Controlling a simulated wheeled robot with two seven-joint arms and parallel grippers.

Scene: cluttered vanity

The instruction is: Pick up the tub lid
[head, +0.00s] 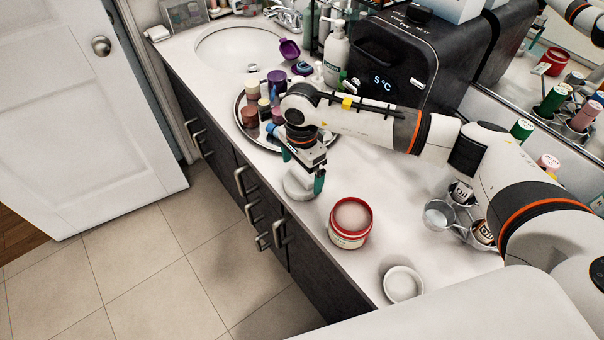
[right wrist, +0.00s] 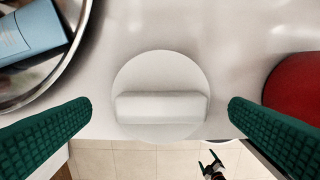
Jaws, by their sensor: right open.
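The tub lid (right wrist: 160,75) is a white disc with a raised bar grip across it. It lies on the white counter near its front edge, and in the head view it shows partly (head: 298,188) below my right gripper (head: 302,172). In the right wrist view my right gripper (right wrist: 160,106) is open, its green fingers on either side of the lid, with gaps to the bar. A red-rimmed tub (head: 350,224) stands just right of the lid. A small dark gripper with green fingers spread apart, seemingly my left (right wrist: 213,162), shows over the floor in the wrist view.
A round metal tray (head: 243,127) with several bottles and jars is close behind the lid. A small white dish (head: 403,284) lies near the front edge. Floor lies beyond the counter's front edge.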

